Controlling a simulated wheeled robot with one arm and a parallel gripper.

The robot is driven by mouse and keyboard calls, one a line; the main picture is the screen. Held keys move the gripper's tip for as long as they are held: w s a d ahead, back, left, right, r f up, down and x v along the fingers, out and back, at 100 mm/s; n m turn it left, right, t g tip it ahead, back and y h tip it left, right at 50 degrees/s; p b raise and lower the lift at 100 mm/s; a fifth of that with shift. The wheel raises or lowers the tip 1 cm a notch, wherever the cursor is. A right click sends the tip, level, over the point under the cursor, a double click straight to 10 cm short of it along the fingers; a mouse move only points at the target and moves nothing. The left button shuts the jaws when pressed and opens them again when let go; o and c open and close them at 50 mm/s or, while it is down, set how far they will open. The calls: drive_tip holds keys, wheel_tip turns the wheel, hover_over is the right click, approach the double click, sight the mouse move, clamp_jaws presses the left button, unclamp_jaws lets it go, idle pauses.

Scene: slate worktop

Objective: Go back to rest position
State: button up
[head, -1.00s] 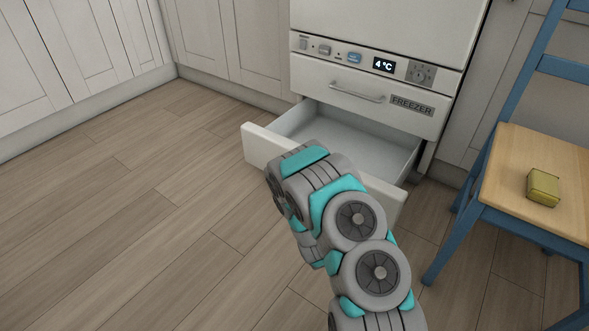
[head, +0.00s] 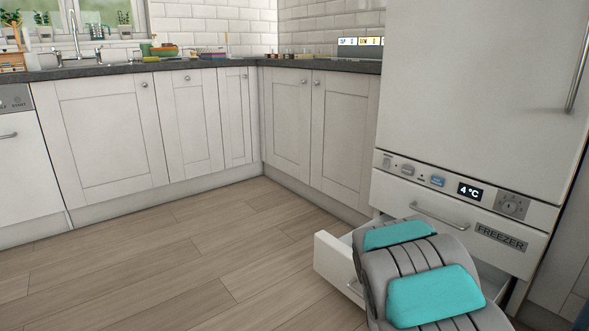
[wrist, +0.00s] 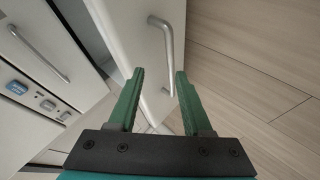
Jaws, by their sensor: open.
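My gripper (wrist: 160,72) is open, with two green fingers spread apart and nothing seen held between them. In the wrist view it faces the white front of the pulled-out lower freezer drawer (wrist: 128,32). The drawer's metal handle (wrist: 166,45) shows ahead of and between the fingertips; I cannot tell how far away it is. In the head view the drawer (head: 336,262) stands open below the panel marked FREEZER. My grey and teal arm covers much of it, and my gripper is hidden there.
The fridge-freezer (head: 470,75) stands at the right. White cabinets (head: 115,130) under a dark worktop (head: 215,66) line the back and left. Small items stand on the worktop. The wooden floor (head: 190,265) at the left is clear.

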drive_tip(key=s+a+r+m+g+y, duration=0.15)
drive_tip(key=s+a+r+g, duration=0.35)
drive_tip(key=s, duration=0.9)
drive_tip(key=s+a+r+m+g+y, duration=0.1)
drive_tip(key=s+a+r+m+g, duration=0.15)
drive_tip(key=s+r, duration=0.85)
drive_tip(key=s+a+r+m+g+y, duration=0.1)
drive_tip(key=s+a+r+m+g, duration=0.3)
drive_tip(key=s, duration=1.3)
wheel_tip(320, 180, up, 11)
drive_tip(key=p, duration=1.2)
drive_tip(key=shift+a+r+n, duration=0.15)
drive_tip(key=shift+a+n, duration=0.2)
drive_tip(key=shift+n, duration=0.05)
